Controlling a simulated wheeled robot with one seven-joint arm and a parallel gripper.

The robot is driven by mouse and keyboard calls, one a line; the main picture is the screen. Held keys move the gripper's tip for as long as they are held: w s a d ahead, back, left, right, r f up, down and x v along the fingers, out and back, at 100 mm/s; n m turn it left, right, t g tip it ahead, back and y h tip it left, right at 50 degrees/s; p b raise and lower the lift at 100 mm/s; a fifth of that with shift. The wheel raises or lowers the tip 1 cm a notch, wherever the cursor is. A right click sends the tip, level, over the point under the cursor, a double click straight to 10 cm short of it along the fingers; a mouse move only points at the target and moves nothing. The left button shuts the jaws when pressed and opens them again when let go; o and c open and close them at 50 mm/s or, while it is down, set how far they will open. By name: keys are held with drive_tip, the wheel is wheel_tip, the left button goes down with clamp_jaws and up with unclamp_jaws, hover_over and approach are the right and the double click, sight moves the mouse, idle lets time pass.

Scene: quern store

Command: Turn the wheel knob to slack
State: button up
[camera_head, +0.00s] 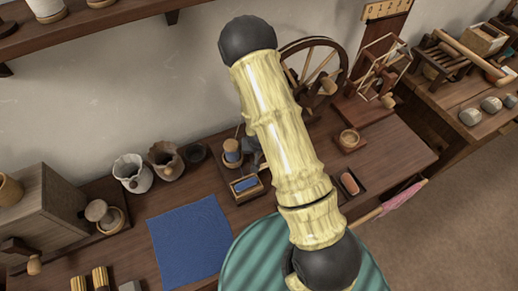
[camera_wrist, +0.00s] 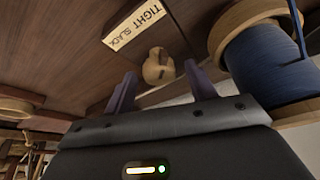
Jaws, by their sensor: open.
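The small tan wooden knob (camera_wrist: 158,68) shows in the wrist view on a dark wooden surface, beside a pale label (camera_wrist: 135,24) reading TIGHT and SLACK. My gripper (camera_wrist: 162,78) is open, its two dark fingers apart, with the knob showing between and beyond their tips. I cannot tell whether either finger touches it. In the head view, a spinning wheel (camera_head: 338,80) stands at the back of the bench, partly behind my arm. A dark part of my gripper (camera_head: 250,153) shows left of the arm. I cannot make out the knob there.
A blue-wound spool (camera_wrist: 262,65) is close to the right finger in the wrist view. A shelf (camera_head: 105,22) hangs above.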

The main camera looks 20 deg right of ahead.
drive_tip(key=c, duration=1)
